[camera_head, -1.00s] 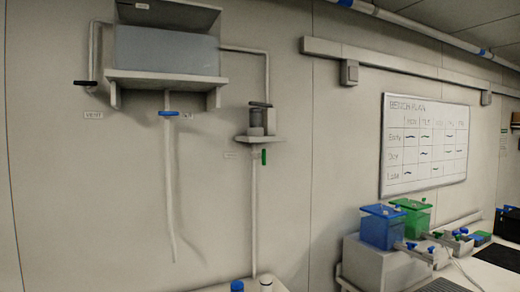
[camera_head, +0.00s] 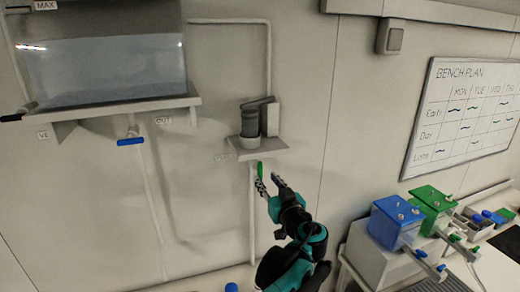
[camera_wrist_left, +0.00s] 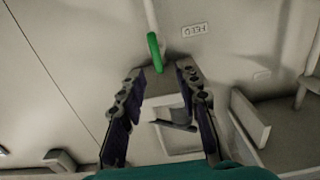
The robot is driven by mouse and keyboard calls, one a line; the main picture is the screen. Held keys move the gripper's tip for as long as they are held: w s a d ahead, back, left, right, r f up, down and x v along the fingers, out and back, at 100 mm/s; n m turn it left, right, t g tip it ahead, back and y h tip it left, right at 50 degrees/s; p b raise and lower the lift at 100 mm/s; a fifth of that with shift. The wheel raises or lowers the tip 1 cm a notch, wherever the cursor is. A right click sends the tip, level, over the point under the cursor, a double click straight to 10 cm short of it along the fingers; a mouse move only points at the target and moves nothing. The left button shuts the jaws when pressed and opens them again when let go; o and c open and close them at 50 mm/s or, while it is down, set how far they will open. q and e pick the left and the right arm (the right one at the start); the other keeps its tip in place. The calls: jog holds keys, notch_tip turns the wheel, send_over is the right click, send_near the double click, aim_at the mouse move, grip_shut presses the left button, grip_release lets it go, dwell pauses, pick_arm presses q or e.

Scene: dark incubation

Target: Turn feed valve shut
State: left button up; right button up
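The feed valve's green handle (camera_head: 260,169) hangs upright on the pipe just under the small pump shelf. In the left wrist view the green handle (camera_wrist_left: 154,52) shows beside a label (camera_wrist_left: 194,30) that appears upside down and seems to read FEED. My left gripper (camera_head: 267,182) is just below and to the right of the handle in the head view. In the left wrist view the left gripper (camera_wrist_left: 160,72) has its fingers apart with nothing between the tips. The handle lies just beyond the tips; contact cannot be told. My right gripper is out of view.
The pump shelf (camera_head: 272,151) juts out above the green handle. A water tank (camera_head: 100,65) on the left has a blue valve handle (camera_head: 131,141) below it and a black handle (camera_head: 12,118) at its side. A blue-lidded box (camera_head: 385,230) stands on the bench at right.

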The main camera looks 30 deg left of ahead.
aim_at(261, 167)
pick_arm(q)
jog(key=x, duration=0.5)
jog(key=r+p+x, duration=0.1)
jog(key=x, duration=0.2)
jog(key=shift+w+d, duration=0.1)
jog(key=shift+w, duration=0.25)
grip_shut()
